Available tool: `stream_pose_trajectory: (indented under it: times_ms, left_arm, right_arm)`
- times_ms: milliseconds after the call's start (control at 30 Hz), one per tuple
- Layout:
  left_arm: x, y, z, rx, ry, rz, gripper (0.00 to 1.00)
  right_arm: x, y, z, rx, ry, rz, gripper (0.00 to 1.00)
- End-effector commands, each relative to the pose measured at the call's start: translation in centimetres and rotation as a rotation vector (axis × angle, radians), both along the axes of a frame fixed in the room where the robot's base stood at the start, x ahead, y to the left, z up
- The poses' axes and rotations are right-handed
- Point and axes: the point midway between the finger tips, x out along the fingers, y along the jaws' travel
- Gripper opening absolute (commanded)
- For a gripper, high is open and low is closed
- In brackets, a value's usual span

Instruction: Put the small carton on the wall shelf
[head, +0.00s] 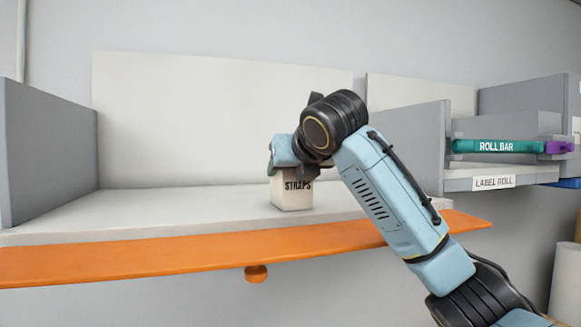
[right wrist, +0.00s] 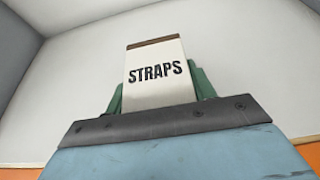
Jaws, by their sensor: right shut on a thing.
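The small carton (head: 292,193) is off-white with the word STRAPS on its front. In the head view it is upright at the shelf surface, its lower edge at or just above the board; I cannot tell whether it touches. The wall shelf (head: 150,203) is a pale board with an orange front edge. My right gripper (head: 284,165) is shut on the carton from above, and the wrist hides the carton's top. In the right wrist view the carton (right wrist: 155,75) sits between the green fingers (right wrist: 158,92). My left gripper is not in view.
Grey side panels stand at the shelf's left (head: 50,145) and right (head: 415,140) ends. The shelf left of the carton is clear. At right, another shelf labelled LABEL ROLL (head: 480,182) holds a teal ROLL BAR (head: 495,146) with a purple end. An orange knob (head: 256,273) hangs under the front edge.

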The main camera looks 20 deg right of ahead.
Motion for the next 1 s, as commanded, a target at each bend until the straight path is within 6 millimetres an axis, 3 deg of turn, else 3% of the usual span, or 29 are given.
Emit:
stream_pose_trajectory:
  times_ms: [300,333,500,833,1000]
  left_arm:
    - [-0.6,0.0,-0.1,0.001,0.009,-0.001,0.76]
    - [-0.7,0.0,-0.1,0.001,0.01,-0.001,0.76]
    - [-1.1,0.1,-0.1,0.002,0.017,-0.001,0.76]
    - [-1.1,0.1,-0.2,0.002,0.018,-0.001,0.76]
    - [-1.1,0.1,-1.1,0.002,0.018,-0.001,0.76]
  right_arm:
    - [0.0,0.0,-0.2,0.0,-0.002,0.0,0.26]
    - [0.0,0.0,-0.2,-0.001,-0.001,0.0,0.57]
    - [0.0,0.0,-0.2,0.0,-0.001,0.0,0.76]
    - [-0.1,0.0,0.2,0.0,-0.002,0.0,0.76]
    - [-2.4,-0.1,1.0,-0.001,-0.006,0.002,0.76]
